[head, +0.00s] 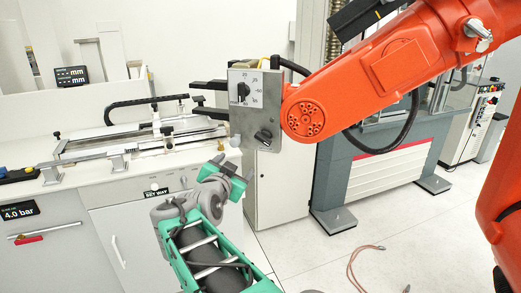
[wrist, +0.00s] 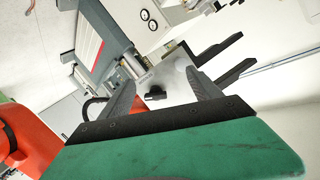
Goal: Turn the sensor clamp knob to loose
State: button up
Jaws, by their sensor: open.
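A metal plate (head: 246,115) sits at the end of an orange arm, with two dark prongs reaching left. It carries a black knob on a scaled dial (head: 243,91) and a second black knob (head: 264,136) lower right. I cannot read which is the sensor clamp knob. My gripper (head: 234,165) is just below the plate, open and empty. In the wrist view, my gripper's two dark fingers (wrist: 161,76) stand apart, with a black knob (wrist: 155,93) on the plate seen between them. I see no contact with the knob.
The orange arm (head: 370,85) crosses the upper right. A white bench (head: 110,185) with a slide rig (head: 150,140) stands at left. A grey machine (head: 385,170) stands behind at right. A reddish cable (head: 362,262) lies on the otherwise open floor.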

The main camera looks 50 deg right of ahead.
aim_at(262, 141)
jog(key=d+r+m+h+p, duration=0.1)
jog(key=d, duration=0.2)
jog(key=d+r+h, duration=0.1)
jog(key=d, duration=0.3)
jog(key=s+d+r+m+g+h+p, duration=0.1)
jog(key=d, duration=0.3)
jog(key=shift+r+m+p, duration=0.3)
jog(key=shift+r+p, duration=0.05)
jog(key=shift+r, duration=0.05)
jog(key=shift+w+d+f, duration=0.1)
jog(key=shift+w+d, duration=0.1)
jog(key=shift+d, duration=0.1)
jog(key=c, duration=1.4)
